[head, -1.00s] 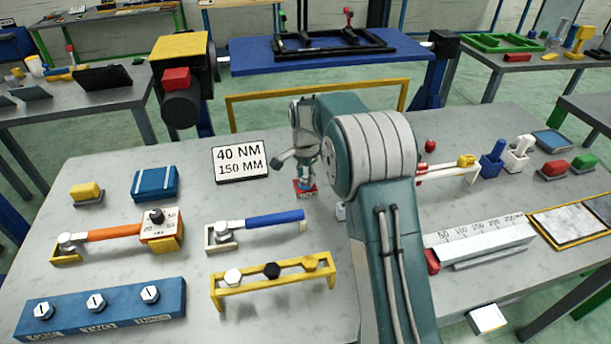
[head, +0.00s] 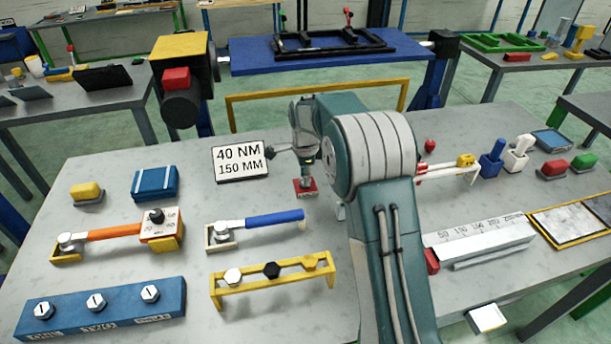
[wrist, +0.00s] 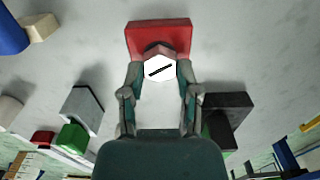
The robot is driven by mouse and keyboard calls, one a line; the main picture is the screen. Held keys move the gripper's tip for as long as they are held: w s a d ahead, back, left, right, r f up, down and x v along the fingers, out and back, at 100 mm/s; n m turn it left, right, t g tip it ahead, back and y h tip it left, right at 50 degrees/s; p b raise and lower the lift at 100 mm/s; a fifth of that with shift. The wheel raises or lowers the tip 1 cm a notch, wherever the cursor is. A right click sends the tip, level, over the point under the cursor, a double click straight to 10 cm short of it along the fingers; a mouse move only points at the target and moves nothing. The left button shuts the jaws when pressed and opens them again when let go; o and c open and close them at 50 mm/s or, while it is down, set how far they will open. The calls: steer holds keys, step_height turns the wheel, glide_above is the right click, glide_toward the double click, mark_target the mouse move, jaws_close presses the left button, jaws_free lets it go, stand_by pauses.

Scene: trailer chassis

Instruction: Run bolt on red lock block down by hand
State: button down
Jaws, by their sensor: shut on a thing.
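The red lock block (head: 306,188) stands on the grey bench left of my arm in the head view. In the wrist view the red block (wrist: 157,30) is at the top centre. A bolt (wrist: 159,68) with a white hex head and a black line across it stands at the block. My gripper (wrist: 160,74) is shut on the bolt, one finger on each side. In the head view my gripper (head: 306,173) points down right above the block and hides the bolt. How deep the bolt sits cannot be told.
A "40 NM 150 MM" sign (head: 240,160) stands left of the block. A blue-handled wrench (head: 258,222) and a yellow rack (head: 272,282) with bolts lie nearer. A black block (wrist: 229,118) and a grey block (wrist: 83,106) flank my gripper in the wrist view.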

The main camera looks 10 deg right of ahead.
steer(key=shift+w+a+r, duration=0.1)
steer(key=shift+w+r, duration=0.1)
steer(key=shift+r, duration=0.05)
steer(key=shift+c, duration=1.6)
jaws_free()
steer(key=shift+a+f, duration=0.1)
steer(key=shift+f, duration=0.05)
steer(key=shift+s, duration=0.1)
step_height(320, 180, up, 12)
